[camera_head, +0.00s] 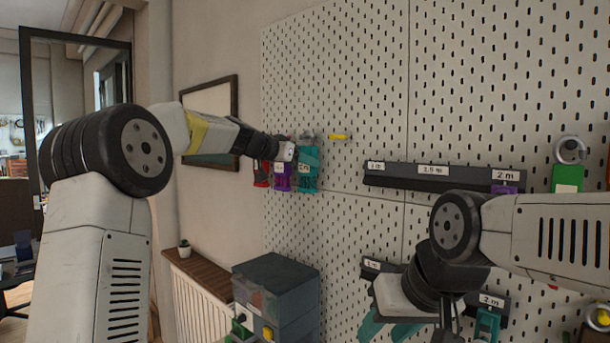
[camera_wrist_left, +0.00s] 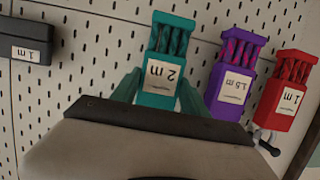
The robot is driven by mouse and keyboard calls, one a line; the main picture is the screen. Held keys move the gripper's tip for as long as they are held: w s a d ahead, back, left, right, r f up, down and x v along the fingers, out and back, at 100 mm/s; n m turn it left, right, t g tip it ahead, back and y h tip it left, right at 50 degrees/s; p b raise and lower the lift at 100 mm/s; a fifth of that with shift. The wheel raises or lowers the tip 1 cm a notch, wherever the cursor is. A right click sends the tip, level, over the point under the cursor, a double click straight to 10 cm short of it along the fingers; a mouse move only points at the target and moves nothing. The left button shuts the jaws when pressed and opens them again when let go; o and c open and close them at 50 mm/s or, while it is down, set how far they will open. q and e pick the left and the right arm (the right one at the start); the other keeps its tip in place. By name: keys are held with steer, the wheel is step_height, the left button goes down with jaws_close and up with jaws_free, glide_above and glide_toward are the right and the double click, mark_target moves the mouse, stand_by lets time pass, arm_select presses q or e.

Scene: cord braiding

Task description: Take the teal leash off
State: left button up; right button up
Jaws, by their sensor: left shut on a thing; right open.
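The teal leash (camera_head: 309,160) hangs on the pegboard (camera_head: 345,70), at the right end of a row with a purple leash (camera_head: 283,178) and a red leash (camera_head: 261,174). In the left wrist view the teal leash (camera_wrist_left: 170,48) carries a "2 m" label. My left gripper (camera_head: 298,153) is at the teal leash, its teal fingers on either side of the bundle, shut on it; the fingertips (camera_wrist_left: 160,90) are partly hidden behind the wrist body. My right gripper (camera_head: 388,328) is open and empty at the bottom, in front of the lower board.
A dark labelled rail (camera_head: 400,180) runs across the board to the right, with a smaller labelled rail (camera_head: 372,265) below, partly behind my right arm. A yellow peg (camera_head: 340,137) is right of the teal leash. The board between is free.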

arm_select(q)
steer(key=shift+r, duration=0.15)
steer(key=s+a, duration=0.4)
steer(key=shift+s+a, duration=0.35)
steer(key=shift+s, duration=0.05)
stand_by(1.0)
